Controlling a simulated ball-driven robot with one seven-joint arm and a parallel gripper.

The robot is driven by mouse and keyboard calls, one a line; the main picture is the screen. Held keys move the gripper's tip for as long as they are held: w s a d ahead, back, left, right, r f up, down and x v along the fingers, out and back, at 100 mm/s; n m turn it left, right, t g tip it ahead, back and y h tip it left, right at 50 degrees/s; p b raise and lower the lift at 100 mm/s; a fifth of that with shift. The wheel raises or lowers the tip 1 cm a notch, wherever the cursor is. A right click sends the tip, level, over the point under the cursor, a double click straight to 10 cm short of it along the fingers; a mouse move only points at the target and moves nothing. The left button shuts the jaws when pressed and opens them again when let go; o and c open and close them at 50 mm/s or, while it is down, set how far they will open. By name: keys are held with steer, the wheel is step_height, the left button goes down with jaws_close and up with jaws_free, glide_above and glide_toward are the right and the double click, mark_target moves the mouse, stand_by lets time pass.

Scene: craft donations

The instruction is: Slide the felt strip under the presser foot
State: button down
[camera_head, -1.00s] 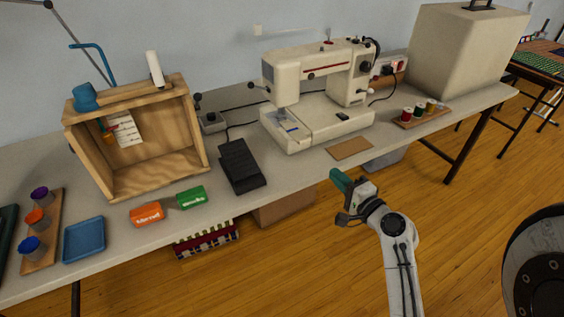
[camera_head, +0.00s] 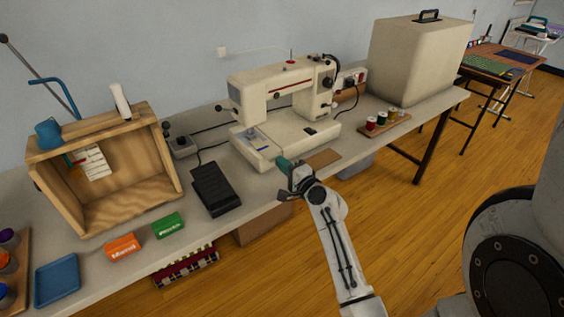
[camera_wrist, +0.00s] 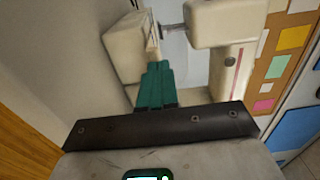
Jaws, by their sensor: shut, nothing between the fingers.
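The white sewing machine (camera_head: 282,92) stands on the table. A small blue piece (camera_head: 263,147) lies on its bed below the needle end; I cannot tell whether it is the felt strip. The presser foot is too small to make out in the head view. My gripper (camera_head: 284,162) has teal fingers, which are shut and empty, at the front edge of the machine's bed; I cannot tell if they touch it. In the wrist view the shut fingers (camera_wrist: 158,66) point towards pale parts of the machine (camera_wrist: 220,22).
A black foot pedal (camera_head: 214,187) lies left of the machine, with a wooden box (camera_head: 60,203) beyond. A thread spool rack (camera_head: 390,124) and beige cover (camera_head: 417,60) stand to the right. Orange (camera_head: 122,247) and green (camera_head: 168,225) packs lie front left.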

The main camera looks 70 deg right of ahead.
mark_target(264, 148)
steer(key=shift+w+d, duration=0.15)
steer(key=shift+w, duration=0.1)
steer(key=shift+x, duration=1.95)
